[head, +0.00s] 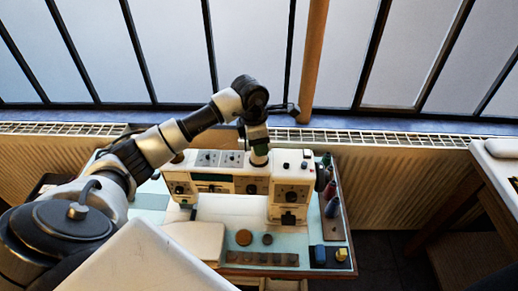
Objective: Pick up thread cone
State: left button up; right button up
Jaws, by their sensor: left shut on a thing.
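My left arm reaches in from the left and bends down over the back of a sewing machine (240,185). My left gripper (258,147) points down there, shut on a small pale thing (259,159), which looks like the thread cone. The fingers and the machine's top edge hide part of it, so I cannot tell whether it still touches anything below. My right gripper is out of view.
Several dark, red and blue upright items (325,178) stand at the table's right edge. Two round brown pieces (244,237), a long brown block (262,258) and a blue-and-yellow item (319,255) lie in front. A radiator (395,185) and windows stand behind.

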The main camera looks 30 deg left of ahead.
pick_arm(q)
jog(key=shift+r, duration=0.1)
jog(key=shift+r+b, duration=0.45)
jog(key=shift+r, duration=0.1)
notch_tip(320, 180, up, 2)
jog(key=shift+r+b, duration=0.25)
jog(key=shift+b, duration=0.5)
jog(key=d+r+b, duration=0.3)
jog(key=d+r, duration=0.4)
jog(key=d, duration=0.4)
jog(key=shift+s+d+r+b, duration=0.15)
jog(key=shift+s+d+b, duration=0.15)
jog(key=shift+d, duration=0.05)
